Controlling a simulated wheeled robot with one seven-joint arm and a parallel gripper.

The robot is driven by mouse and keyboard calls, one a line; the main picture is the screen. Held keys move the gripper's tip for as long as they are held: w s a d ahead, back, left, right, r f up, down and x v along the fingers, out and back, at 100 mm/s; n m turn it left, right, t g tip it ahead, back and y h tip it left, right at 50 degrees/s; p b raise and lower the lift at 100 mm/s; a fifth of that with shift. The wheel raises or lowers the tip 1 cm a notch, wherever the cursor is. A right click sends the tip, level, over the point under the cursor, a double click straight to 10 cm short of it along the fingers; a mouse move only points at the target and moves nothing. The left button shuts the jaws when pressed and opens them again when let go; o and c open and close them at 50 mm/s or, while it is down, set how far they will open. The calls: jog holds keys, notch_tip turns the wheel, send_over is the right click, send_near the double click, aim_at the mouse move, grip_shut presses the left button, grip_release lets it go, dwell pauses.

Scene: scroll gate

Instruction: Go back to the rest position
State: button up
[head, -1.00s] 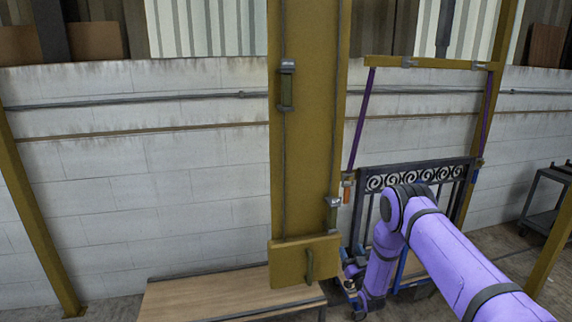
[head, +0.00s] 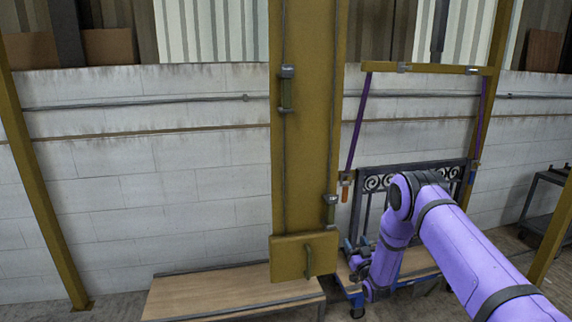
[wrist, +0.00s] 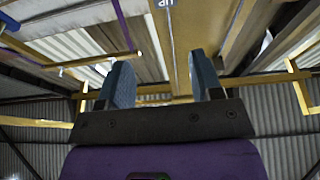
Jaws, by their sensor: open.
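My gripper (wrist: 164,80) is open and empty in the wrist view, its two blue-grey fingers apart and pointing up toward the roof. In the head view my purple arm reaches in from the lower right, and the gripper end (head: 354,258) is low, left of the forearm and partly hard to make out. The dark scroll gate (head: 375,182) stands behind my arm, which hides much of its lower part. Purple straps (head: 357,125) run from a yellow beam (head: 430,69) down to the gate's upper corners.
A wide yellow post (head: 308,150) with a handled plate (head: 304,258) stands left of my arm. A wooden-topped bench (head: 220,292) lies below it. A blue frame on wheels (head: 350,292) sits under the gate. A dark cart (head: 545,205) stands at right.

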notch_tip(320, 180, up, 28)
jog(key=d+f+m+g+h, duration=0.1)
jog(key=d+g+h, duration=0.15)
jog(key=g, duration=0.25)
jog(key=s+r+g+h, duration=0.1)
jog(key=s+r+g, duration=0.1)
jog(key=s+r, duration=0.65)
jog(key=s+d+r+g, duration=0.2)
jog(key=s+r, duration=0.5)
jog(key=s, duration=0.3)
jog(key=s+m+g, duration=0.1)
jog(key=s+g, duration=0.6)
jog(key=s, duration=2.9)
jog(key=shift+d+r+m+h, duration=0.25)
jog(key=shift+r+m+h, duration=0.05)
jog(key=shift+h, duration=0.15)
